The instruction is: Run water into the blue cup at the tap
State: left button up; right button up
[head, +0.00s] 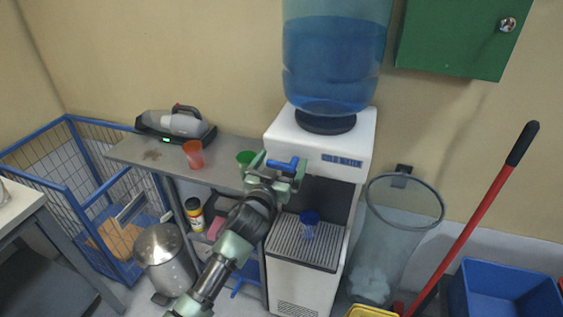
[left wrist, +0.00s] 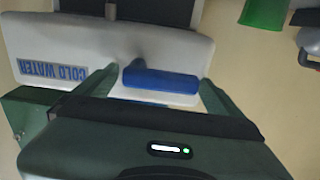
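The blue cup (head: 309,222) stands on the grilled drip tray (head: 290,246) of the white water cooler (head: 365,135). The blue tap lever (head: 283,163) is at the cooler's front, and it also shows in the left wrist view (left wrist: 160,80). My left gripper (head: 279,171) is at the lever, above and to the left of the cup. In the left wrist view its fingers (left wrist: 157,80) are apart, one on each side of the lever, with gaps. The spout is hidden behind the gripper. I cannot see any water running. My right gripper is not in view.
A grey bench (head: 225,174) left of the cooler holds an orange cup (head: 193,154), a green cup (head: 245,158) and a hand vacuum (head: 175,125). A clear bin (head: 388,250), a red-handled mop (head: 478,215) and a blue crate (head: 505,292) stand to the right.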

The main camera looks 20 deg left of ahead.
pick_arm(q)
jog(key=shift+s+f, duration=0.15)
jog(key=shift+s, duration=0.35)
jog(key=s+b, duration=0.1)
jog(key=s, duration=0.5)
jog(key=shift+s, duration=0.4)
jog(key=shift+a, duration=0.1)
